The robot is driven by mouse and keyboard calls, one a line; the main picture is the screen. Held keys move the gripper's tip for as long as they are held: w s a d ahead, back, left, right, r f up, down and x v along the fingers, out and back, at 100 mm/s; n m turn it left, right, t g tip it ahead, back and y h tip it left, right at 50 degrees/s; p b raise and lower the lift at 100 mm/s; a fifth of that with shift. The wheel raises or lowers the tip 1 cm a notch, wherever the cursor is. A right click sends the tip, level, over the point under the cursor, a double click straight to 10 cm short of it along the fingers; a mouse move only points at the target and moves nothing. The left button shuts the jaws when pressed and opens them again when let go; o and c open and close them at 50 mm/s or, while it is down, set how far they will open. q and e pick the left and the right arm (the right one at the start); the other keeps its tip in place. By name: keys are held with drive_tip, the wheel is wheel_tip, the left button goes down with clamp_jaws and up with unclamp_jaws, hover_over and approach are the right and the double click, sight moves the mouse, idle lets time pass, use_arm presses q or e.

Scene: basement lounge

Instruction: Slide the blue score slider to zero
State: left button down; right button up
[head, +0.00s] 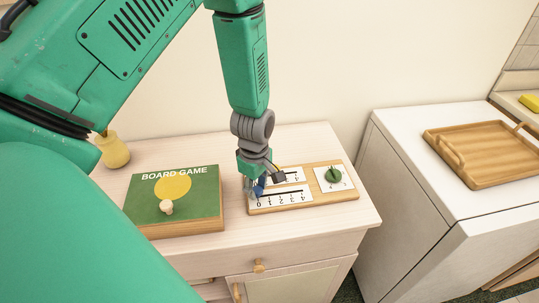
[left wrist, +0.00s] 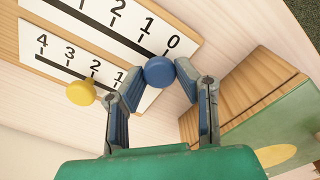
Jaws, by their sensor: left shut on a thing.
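The wooden score board (head: 345,194) lies on the pale cabinet top, with white number strips and a green dial (head: 333,175). My left gripper (head: 260,184) is over its left end. In the left wrist view, the blue slider knob (left wrist: 159,71) sits between the fingertips of the left gripper (left wrist: 160,82), which is shut on it. The knob is close to the 0 end of its strip (left wrist: 140,38). The gripper hides part of the slot, so the exact mark is hard to tell. A yellow knob (left wrist: 80,92) stands by the other strip. My right gripper is out of view.
A green board game box (head: 140,205) with a small pale knob-like piece (head: 166,207) lies left of the board. A yellow vase (head: 113,151) stands behind it. Across a gap on the right, a wooden tray (head: 480,150) sits on a white unit.

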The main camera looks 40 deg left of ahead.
sight(255, 189)
use_arm(q)
drive_tip(key=shift+s+a, duration=0.1)
drive_tip(key=c, duration=1.2)
unclamp_jaws()
drive_tip(key=shift+r, duration=0.1)
drive_tip(key=shift+r, duration=0.35)
wheel_tip(255, 189, up, 11)
drive_tip(key=shift+r, duration=0.1)
drive_tip(key=shift+a, duration=0.1)
